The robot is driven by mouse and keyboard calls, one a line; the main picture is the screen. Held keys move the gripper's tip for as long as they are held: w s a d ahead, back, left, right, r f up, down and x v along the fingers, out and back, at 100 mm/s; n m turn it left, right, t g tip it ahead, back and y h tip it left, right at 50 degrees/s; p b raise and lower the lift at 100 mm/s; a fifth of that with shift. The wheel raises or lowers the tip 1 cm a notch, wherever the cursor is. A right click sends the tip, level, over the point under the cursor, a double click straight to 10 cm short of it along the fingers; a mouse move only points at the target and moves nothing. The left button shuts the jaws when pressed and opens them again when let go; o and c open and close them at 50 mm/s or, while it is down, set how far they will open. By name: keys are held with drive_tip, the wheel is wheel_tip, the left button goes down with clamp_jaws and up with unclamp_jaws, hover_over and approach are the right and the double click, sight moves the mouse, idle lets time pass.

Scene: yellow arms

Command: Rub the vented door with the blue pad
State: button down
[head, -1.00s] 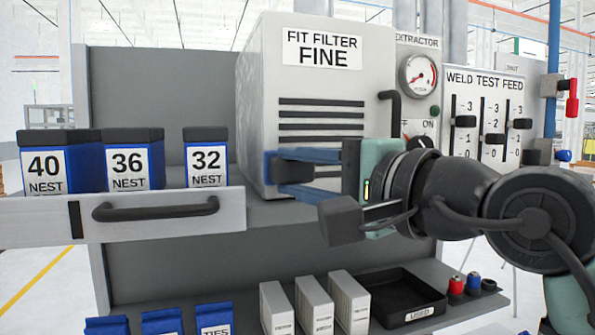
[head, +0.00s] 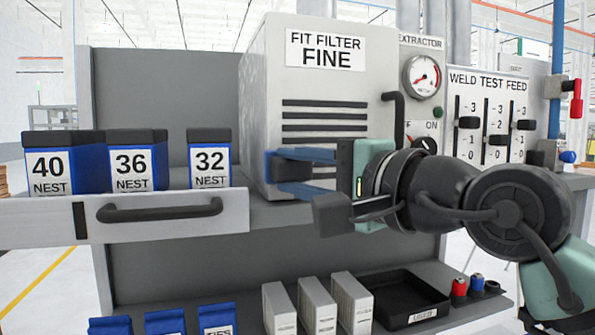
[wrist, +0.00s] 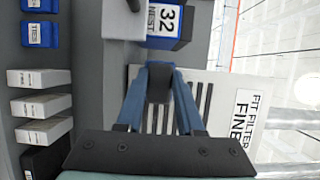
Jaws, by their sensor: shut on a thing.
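The vented door (head: 375,85) is the light grey front of the cabinet, with several dark slots and a "FIT FILTER FINE" label. It also shows in the wrist view (wrist: 222,110), turned on its side. My gripper (head: 290,172) has long blue fingers, shut on a small dark block with blue at its edge, which I take to be the blue pad (wrist: 159,84). The pad is in front of the lower left part of the door, by the lower slots. My fingers partly hide it, and I cannot tell whether it touches the door.
An open drawer (head: 225,212) with blue-and-white boxes juts out at the left. A black handle (head: 393,105) sticks out at the door's right edge. A lower shelf holds white cartons (head: 318,305) and a black tray (head: 400,285). Slider controls (head: 490,125) stand at the right.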

drive_tip(key=shift+w, duration=0.1)
drive_tip(key=w+d, duration=0.2)
drive_tip(key=d, duration=0.5)
drive_tip(key=shift+w, duration=0.15)
idle(0.5)
drive_tip(key=shift+a+b, duration=0.1)
drive_tip(key=shift+b, duration=0.4)
drive_tip(key=a+b, duration=0.1)
drive_tip(key=s+a+b, duration=0.1)
drive_tip(key=a, duration=0.1)
drive_tip(key=a+b, duration=0.2)
drive_tip(key=shift+s+f, duration=0.15)
drive_tip(key=shift+s, duration=0.2)
drive_tip(key=shift+s+a+b, duration=0.15)
drive_tip(key=shift+a+b, duration=0.1)
drive_tip(key=shift+a, duration=0.25)
drive_tip(key=shift+s+a+b, duration=0.15)
drive_tip(key=shift+a+b, duration=0.1)
drive_tip(key=shift+a, duration=0.25)
